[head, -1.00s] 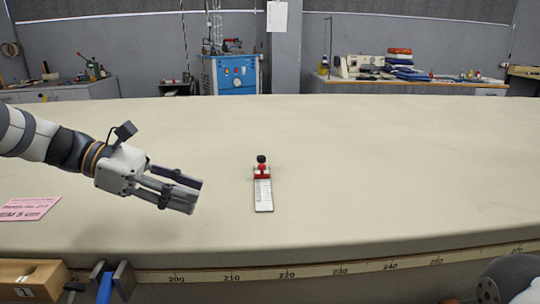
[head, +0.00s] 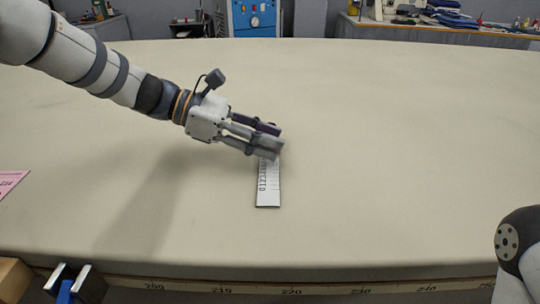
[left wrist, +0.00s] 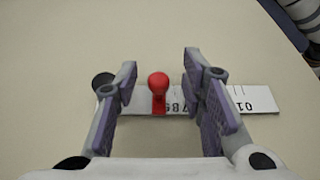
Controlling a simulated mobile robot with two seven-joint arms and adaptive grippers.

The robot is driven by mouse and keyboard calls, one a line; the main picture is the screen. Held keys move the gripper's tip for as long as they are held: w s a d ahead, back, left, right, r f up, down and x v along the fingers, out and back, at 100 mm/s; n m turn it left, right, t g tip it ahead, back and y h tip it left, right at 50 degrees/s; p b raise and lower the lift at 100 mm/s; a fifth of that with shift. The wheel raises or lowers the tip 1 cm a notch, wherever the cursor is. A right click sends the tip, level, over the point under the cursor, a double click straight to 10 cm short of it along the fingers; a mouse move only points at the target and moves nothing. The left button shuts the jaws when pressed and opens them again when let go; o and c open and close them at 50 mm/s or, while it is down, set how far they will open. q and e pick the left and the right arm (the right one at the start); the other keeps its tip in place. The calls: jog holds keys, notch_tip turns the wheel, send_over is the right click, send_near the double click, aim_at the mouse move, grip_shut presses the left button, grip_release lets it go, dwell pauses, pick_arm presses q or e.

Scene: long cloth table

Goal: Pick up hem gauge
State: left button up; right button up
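The hem gauge is a white ruler strip (head: 268,189) with black numbers, lying on the cloth table. In the head view its far end is hidden behind my left gripper (head: 268,142). My right gripper is not in view; part of my right arm shows at the lower right.
The cloth table (head: 400,130) is clear around the gauge. A pink paper (head: 10,184) lies at the left edge. A wooden block (head: 14,279) and a blue-handled clamp (head: 68,288) sit at the front left edge, beside a measuring tape along the front.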

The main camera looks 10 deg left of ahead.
pick_arm(q)
jog(key=shift+w+d+f, duration=0.1)
jog(key=shift+d+f, duration=0.05)
jog(key=shift+d, duration=0.25)
grip_shut()
